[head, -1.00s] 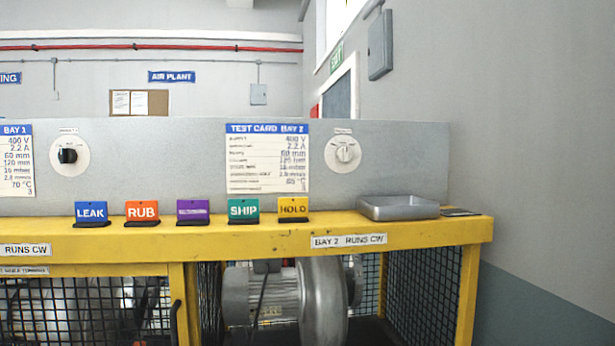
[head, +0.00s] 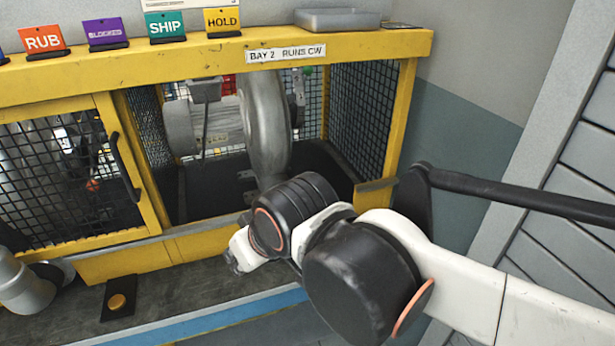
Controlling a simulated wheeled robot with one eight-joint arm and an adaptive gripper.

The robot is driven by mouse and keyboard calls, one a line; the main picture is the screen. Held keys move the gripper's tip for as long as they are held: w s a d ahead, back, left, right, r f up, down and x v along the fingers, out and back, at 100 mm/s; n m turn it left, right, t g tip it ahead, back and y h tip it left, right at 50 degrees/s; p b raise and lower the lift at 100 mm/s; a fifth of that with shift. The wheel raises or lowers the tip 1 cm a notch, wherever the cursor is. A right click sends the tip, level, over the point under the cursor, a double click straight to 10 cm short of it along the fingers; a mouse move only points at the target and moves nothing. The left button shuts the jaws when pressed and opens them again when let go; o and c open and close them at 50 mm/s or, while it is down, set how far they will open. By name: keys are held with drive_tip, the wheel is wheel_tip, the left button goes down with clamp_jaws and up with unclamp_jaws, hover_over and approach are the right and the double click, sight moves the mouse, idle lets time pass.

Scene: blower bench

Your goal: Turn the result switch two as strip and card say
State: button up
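The strip label reading "BAY 2 RUNS CW" (head: 286,54) is on the front of the yellow bench rail (head: 200,76). Only the bottom edge of the bay 2 test card (head: 205,3) shows at the top of the head view, so its text is out of sight. The result switch of bay 2 is outside the current view. My arm reaches in from the right, and its end with my gripper (head: 238,256) is low in front of the bay 2 opening, well below the rail. Its fingers cannot be made out.
Tags RUB (head: 44,40), BLOCKED (head: 106,33), SHIP (head: 165,25) and HOLD (head: 221,20) stand along the rail, beside a grey tray (head: 338,19). A blower (head: 264,125) sits inside the open bay. A mesh door (head: 70,175) is at left.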

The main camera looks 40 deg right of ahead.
idle(0.8)
drive_tip(key=o, duration=0.5)
drive_tip(key=shift+d, duration=0.1)
